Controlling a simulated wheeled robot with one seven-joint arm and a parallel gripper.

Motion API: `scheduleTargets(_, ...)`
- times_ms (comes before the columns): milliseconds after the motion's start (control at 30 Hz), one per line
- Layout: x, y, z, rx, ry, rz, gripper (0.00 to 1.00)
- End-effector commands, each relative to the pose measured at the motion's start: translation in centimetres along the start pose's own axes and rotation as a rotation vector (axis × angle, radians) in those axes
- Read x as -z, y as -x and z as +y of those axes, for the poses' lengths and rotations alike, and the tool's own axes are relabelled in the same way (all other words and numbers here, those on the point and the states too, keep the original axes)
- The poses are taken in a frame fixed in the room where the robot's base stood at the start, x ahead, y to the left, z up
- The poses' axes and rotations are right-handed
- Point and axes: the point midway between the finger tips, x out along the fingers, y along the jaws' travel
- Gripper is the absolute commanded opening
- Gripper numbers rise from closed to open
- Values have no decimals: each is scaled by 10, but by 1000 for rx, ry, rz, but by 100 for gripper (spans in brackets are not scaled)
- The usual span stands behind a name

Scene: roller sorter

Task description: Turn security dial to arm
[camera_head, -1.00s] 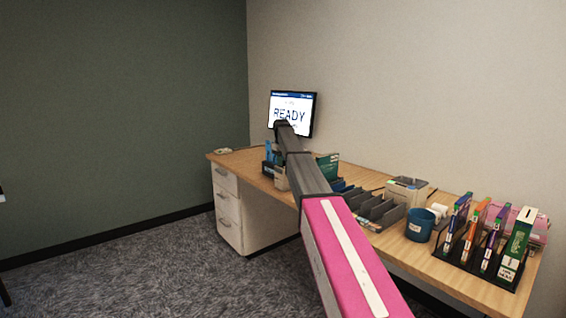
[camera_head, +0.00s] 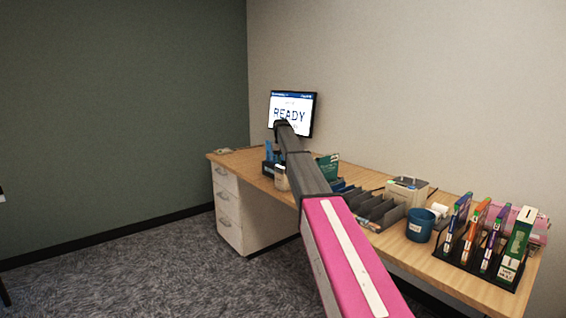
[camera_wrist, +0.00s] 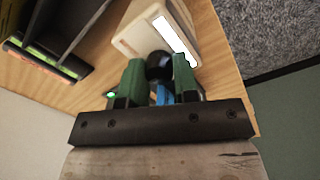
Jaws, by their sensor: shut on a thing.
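In the wrist view, a black round dial (camera_wrist: 158,66) stands beside or on a beige box (camera_wrist: 141,33) with a bright white panel, on the wooden desk. My gripper (camera_wrist: 160,76), with green fingers, is shut on the dial, one finger at each side. A blue part (camera_wrist: 163,95) shows between the fingers below the dial. The dial's marks and pointer are hidden or too small to read. In the head view, my arm hides the gripper and dial.
A lit screen reading READY (camera_head: 290,107) is at the wall. The desk (camera_head: 236,164) also bears dark sorting trays (camera_head: 377,212), a blue cup (camera_head: 420,226), and a rack of colored binders (camera_head: 478,258). In the wrist view, a dark tray (camera_wrist: 50,62) lies left of the gripper.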

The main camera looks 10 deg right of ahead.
Motion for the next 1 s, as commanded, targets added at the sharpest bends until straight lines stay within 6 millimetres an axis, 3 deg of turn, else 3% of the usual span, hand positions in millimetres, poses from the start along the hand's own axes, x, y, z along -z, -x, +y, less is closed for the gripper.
scheduleTargets(167, 1, 1, 0, 0, 1, 2, 4)
scheduleTargets(200, 1, 1, 0, 0, 1, 3, 41)
scheduleTargets(233, 1, 1, 0, 0, 1, 3, 51)
scheduleTargets(267, 1, 1, 0, 0, 1, 2, 54)
scheduleTargets(667, 1, 5, 0, 0, 1, 1, 54)
scheduleTargets(867, 1, 26, 0, 0, 1, 2, 54)
scheduleTargets(1000, 2, 51, 0, 0, 1, 2, 54)
